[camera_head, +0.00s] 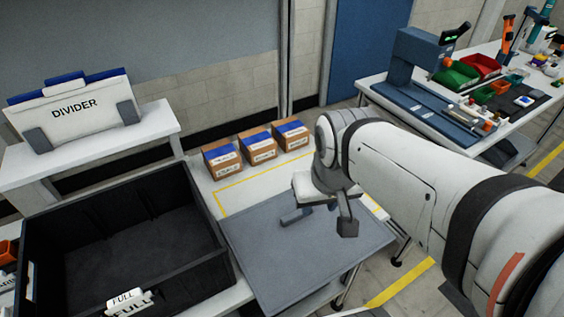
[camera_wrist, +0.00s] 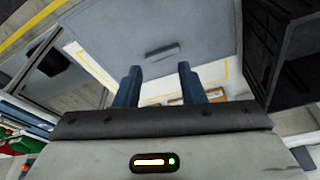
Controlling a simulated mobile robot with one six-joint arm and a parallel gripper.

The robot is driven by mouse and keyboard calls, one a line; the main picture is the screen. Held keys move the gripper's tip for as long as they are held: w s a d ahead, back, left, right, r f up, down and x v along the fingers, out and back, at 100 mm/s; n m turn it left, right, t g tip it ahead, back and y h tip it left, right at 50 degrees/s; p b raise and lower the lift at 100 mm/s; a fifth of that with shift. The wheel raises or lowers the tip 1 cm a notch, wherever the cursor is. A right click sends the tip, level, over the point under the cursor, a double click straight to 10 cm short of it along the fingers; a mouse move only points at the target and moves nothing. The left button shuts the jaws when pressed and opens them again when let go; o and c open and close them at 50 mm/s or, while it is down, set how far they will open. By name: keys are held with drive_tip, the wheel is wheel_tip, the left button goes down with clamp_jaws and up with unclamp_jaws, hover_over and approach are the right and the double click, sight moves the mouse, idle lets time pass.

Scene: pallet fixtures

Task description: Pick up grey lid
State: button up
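The grey lid (camera_head: 300,262) is a flat grey panel lying on the white table, right of the black crate. In the wrist view the lid (camera_wrist: 200,30) fills the upper middle, with a dark bar-shaped handle (camera_wrist: 160,52) on it. My gripper (camera_head: 324,220) hangs over the back part of the lid, pointing down. In the wrist view its two blue-grey fingers (camera_wrist: 158,72) are spread apart with nothing between them. The handle appears just beyond the fingertips, between them. The gap in height to the lid is hard to judge.
A black crate (camera_head: 32,205) marked FULL stands left of the lid. Several small cardboard boxes (camera_head: 258,146) line the table's back edge. A DIVIDER holder (camera_head: 75,108) stands on a white stand at left. A second table (camera_head: 455,78) with tools and bins is at back right.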

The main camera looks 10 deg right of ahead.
drive_tip(key=shift+r, duration=0.1)
drive_tip(key=shift+o, duration=0.8)
drive_tip(key=shift+w+f, duration=0.15)
drive_tip(key=shift+f, duration=0.1)
drive_tip(key=m+g+b, duration=0.3)
drive_tip(key=m+b, duration=0.7)
drive_tip(key=m, duration=0.4)
hover_over(297, 214)
drive_tip(key=f, duration=0.8)
drive_tip(key=s+a+f, duration=0.1)
drive_tip(key=f, duration=0.9)
drive_tip(key=w+d+f, duration=0.1)
drive_tip(key=f, duration=0.1)
drive_tip(key=shift+f, duration=0.2)
drive_tip(key=shift+c, duration=0.2)
clamp_jaws()
